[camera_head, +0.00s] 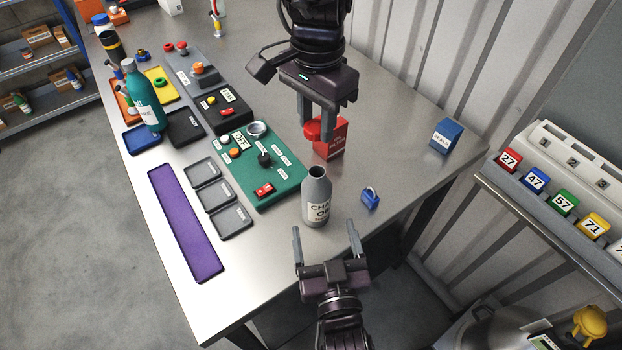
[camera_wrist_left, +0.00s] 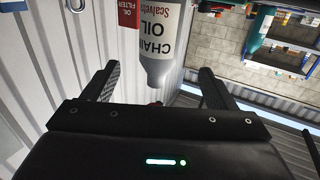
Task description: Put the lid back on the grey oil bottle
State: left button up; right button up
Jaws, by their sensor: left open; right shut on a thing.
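The grey oil bottle (camera_head: 317,200) stands upright on the steel bench, its neck open and uncapped. It also shows upside down in the left wrist view (camera_wrist_left: 162,42), lettered "CHAIN OIL". My right gripper (camera_head: 316,128) is shut on a red lid (camera_head: 312,131) and holds it above and behind the bottle, in front of a red box. My left gripper (camera_head: 324,229) is open at the bench's near edge, its fingers spread towards the bottle's base. In the left wrist view the bottle lies beyond the gap between the fingertips (camera_wrist_left: 159,70); I see no contact.
The red oil filter box (camera_head: 334,141) stands behind the bottle. A blue padlock (camera_head: 370,197) lies to its right, and a green control panel (camera_head: 262,165) to its left. A blue box (camera_head: 446,135) stands at the back right. A purple tray (camera_head: 186,225) lies at left.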

aim_at(319, 204)
pick_arm(q)
jog(key=shift+w+a+r, duration=0.1)
jog(key=shift+w+r, duration=0.1)
jog(key=shift+w, duration=0.6)
pick_arm(e)
jog(key=shift+s+d+r, duration=0.15)
jog(key=shift+s+r, duration=0.1)
jog(key=shift+s, duration=0.5)
pick_arm(q)
jog(key=w, duration=0.2)
jog(key=w+a, duration=0.1)
jog(key=w, duration=0.5)
jog(key=shift+a, duration=0.15)
pick_arm(e)
jog(key=shift+s, duration=0.1)
pick_arm(q)
jog(key=shift+w, duration=0.3)
pick_arm(e)
jog(key=shift+d+r, duration=0.1)
pick_arm(q)
jog(key=shift+a, duration=0.1)
pick_arm(e)
jog(key=shift+s, duration=0.1)
pick_arm(q)
jog(key=c, duration=1.5)
pick_arm(e)
jog(key=shift+f, duration=2.5)
jog(key=shift+f, duration=0.9)
